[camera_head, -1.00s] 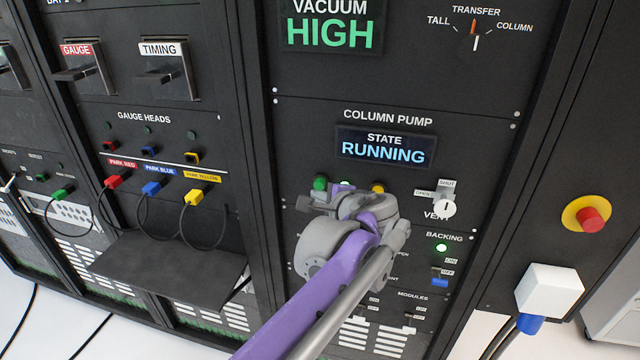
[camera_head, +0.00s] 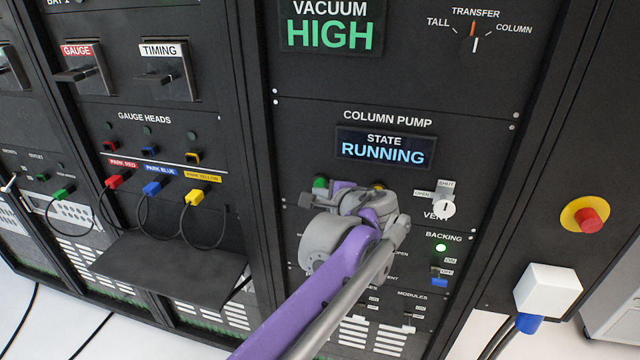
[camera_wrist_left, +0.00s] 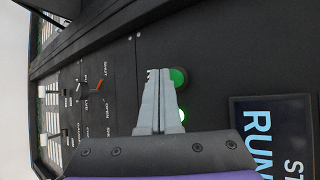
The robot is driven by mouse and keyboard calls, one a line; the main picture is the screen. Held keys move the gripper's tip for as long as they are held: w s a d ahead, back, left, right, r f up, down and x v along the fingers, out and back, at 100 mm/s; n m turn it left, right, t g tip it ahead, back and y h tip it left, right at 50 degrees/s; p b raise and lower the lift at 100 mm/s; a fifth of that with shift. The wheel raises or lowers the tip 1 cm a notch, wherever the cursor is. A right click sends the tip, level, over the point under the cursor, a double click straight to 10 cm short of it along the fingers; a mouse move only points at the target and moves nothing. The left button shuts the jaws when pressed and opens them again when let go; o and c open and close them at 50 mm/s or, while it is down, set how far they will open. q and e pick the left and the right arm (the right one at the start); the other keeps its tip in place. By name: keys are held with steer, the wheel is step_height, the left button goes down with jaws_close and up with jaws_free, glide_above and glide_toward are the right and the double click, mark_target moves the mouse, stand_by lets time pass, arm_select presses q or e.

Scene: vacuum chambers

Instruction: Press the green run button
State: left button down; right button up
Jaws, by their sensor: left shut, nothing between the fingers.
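The green run button (camera_head: 320,182) is a round green cap on the column pump panel, below the state display (camera_head: 383,147), which reads RUNNING. My left gripper (camera_head: 308,201) is in front of the panel, its shut, empty fingers just below the button. In the left wrist view the green button (camera_wrist_left: 179,77) shows right beside the shut fingertips (camera_wrist_left: 158,74), partly overlapped by them. A lit green lamp (camera_wrist_left: 183,115) shows beside the fingers there. I cannot tell whether the fingertips touch the button or panel. My right gripper is not in view.
A yellow button (camera_head: 378,185) is partly hidden behind my left wrist. The vent knob (camera_head: 444,208) and the lit backing lamp (camera_head: 441,248) are to its right. A red emergency button (camera_head: 590,220) is further right. A shelf (camera_head: 168,268) juts out at left.

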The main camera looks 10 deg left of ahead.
arm_select(q)
steer(key=shift+w, duration=0.5)
steer(key=shift+s, duration=0.2)
stand_by(0.3)
steer(key=shift+s, duration=0.9)
steer(key=s+p, duration=0.1)
steer(key=s, duration=0.5)
steer(key=shift+a, duration=0.15)
